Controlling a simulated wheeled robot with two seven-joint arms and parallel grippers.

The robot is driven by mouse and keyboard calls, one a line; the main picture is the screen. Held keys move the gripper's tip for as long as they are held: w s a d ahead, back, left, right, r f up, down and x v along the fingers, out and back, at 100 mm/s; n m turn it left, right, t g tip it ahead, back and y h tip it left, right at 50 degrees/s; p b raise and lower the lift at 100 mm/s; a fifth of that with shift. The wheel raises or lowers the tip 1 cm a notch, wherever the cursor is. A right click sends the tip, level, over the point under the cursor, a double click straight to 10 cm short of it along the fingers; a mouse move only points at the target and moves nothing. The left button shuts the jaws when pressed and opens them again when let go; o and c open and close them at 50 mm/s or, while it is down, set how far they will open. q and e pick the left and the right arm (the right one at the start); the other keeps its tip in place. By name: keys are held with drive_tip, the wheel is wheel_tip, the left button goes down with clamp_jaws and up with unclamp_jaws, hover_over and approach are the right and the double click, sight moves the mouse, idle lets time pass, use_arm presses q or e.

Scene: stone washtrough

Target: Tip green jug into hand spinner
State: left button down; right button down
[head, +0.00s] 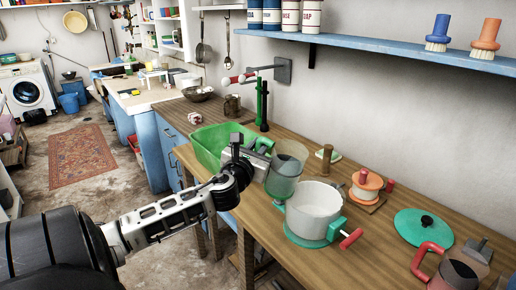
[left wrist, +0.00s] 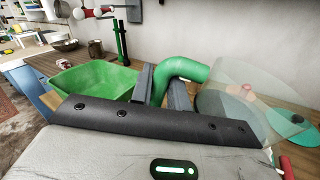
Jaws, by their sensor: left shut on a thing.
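The green jug (head: 285,178) has a clear, greyish body and a green handle. My left gripper (head: 262,147) is shut on this handle. In the left wrist view the handle (left wrist: 190,71) passes between the fingers, with the clear jug body (left wrist: 245,88) to the right. The jug looks close to upright, beside the left rim of the hand spinner; its exact height above the table is unclear. The hand spinner (head: 314,212) is a white open bowl on a green base with a red-handled crank at its right. My right gripper is not in view.
A green basin (head: 208,146) stands behind my left gripper. A green lid (head: 423,228) lies right of the spinner, near a red-handled jug (head: 455,275). An orange-topped item (head: 367,184) stands behind the spinner. A blue shelf (head: 400,52) runs above along the wall.

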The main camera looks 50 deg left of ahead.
sight(268, 139)
use_arm(q)
drive_tip(key=shift+d+r+m, duration=0.15)
drive_tip(key=shift+r+m, duration=0.65)
drive_tip(key=shift+m, duration=0.1)
drive_tip(key=shift+w+r, duration=0.1)
drive_tip(key=shift+w+d+r+m+t, duration=0.1)
drive_tip(key=shift+d+r+m+t, duration=0.45)
drive_tip(key=shift+m, duration=0.45)
drive_tip(key=shift+w+d+r+m, duration=0.1)
drive_tip(key=shift+d+r+m, duration=0.1)
drive_tip(key=shift+d+m, duration=0.3)
drive_tip(key=shift+w+d+r+m, duration=0.1)
drive_tip(key=shift+d+r+m, duration=0.1)
drive_tip(key=shift+m, duration=0.5)
drive_tip(key=shift+w+d+r+m+t+h, duration=0.1)
drive_tip(key=shift+d+m+t+h, duration=0.1)
drive_tip(key=shift+d+m, duration=0.35)
drive_tip(key=shift+w+d+r+m+t+h, duration=0.15)
drive_tip(key=shift+d+m, duration=0.15)
drive_tip(key=shift+m, duration=0.35)
drive_tip(key=shift+f, duration=0.1)
